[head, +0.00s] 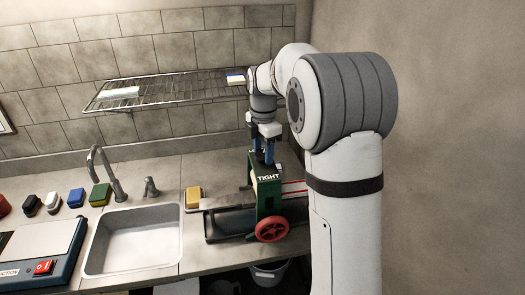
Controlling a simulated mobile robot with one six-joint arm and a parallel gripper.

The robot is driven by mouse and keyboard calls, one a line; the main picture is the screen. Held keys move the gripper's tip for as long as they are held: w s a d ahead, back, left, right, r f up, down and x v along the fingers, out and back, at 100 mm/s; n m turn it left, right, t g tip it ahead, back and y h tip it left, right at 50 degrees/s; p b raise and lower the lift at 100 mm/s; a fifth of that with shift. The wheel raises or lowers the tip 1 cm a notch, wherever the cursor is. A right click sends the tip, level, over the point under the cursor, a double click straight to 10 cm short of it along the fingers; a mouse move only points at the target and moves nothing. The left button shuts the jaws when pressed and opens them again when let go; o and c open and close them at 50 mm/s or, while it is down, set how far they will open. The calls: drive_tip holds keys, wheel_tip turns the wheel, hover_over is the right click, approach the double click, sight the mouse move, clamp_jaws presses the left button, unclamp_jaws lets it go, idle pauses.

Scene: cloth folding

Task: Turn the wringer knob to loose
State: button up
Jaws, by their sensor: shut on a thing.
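The green wringer (269,198) stands on the counter at the right of the sink, with a red handwheel (272,229) on its near side. A "TIGHT" label shows on its upper front, and part of another label shows higher up, cut off by my gripper. My gripper (263,159) points down at the top of the wringer with its blue fingers close together. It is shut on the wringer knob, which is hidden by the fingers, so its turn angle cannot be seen. A pale cloth with red stripes (294,187) lies behind the wringer, at its right.
The sink (133,242) with a tap (104,172) is left of the wringer. A yellow sponge (193,196) sits between them. Several small coloured blocks line the counter's back left. A wire rack (170,88) hangs on the wall above. A bucket (268,276) stands below the counter.

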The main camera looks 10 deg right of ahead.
sight(263, 154)
drive_tip(key=n, duration=0.5)
drive_tip(key=shift+r, duration=0.1)
idle(0.7)
drive_tip(key=o, duration=1)
wheel_tip(263, 154, up, 8)
drive_tip(key=shift+f+b, duration=0.15)
drive_tip(key=shift+b, duration=0.35)
